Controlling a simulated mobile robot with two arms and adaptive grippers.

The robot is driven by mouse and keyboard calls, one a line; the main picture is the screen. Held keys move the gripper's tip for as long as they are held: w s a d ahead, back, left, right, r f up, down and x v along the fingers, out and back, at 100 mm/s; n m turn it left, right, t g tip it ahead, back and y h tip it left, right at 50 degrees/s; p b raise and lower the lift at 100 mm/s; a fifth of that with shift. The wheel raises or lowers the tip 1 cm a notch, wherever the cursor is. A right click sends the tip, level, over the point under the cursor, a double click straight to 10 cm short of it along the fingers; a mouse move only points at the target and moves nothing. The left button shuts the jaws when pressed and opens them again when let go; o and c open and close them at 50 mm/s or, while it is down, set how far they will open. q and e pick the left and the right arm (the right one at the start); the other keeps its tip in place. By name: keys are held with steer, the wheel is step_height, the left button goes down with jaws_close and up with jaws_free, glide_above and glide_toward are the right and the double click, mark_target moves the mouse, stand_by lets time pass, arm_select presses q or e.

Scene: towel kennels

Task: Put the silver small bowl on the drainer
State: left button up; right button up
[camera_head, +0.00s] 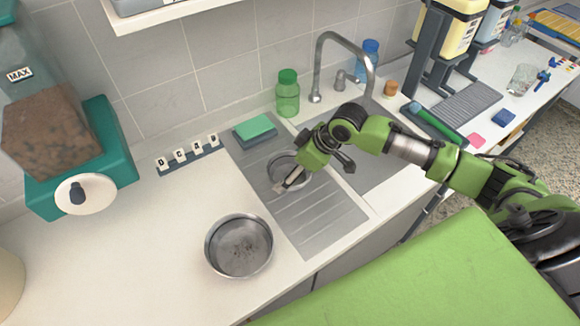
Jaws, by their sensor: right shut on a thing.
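The silver small bowl (274,168) is over the grey ribbed drainer (327,215), beside the sink. My right gripper (285,184) reaches in from the right and is shut on the bowl's near rim. The gripper and wrist hide part of the bowl. I cannot tell whether the bowl's base touches the drainer. My left gripper is not in view.
A larger metal bowl (238,248) stands on the white counter left of the drainer. A green sponge (254,130) lies at the drainer's back end, and a green bottle (287,95) stands behind. The tap (318,70) rises behind the sink. The drainer's front part is clear.

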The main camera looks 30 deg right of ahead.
steer(key=o, duration=1.2)
steer(key=shift+f, duration=0.1)
steer(key=shift+c, duration=0.2)
steer(key=b+v, duration=0.1)
steer(key=v, duration=1.1)
steer(key=shift+b, duration=0.35)
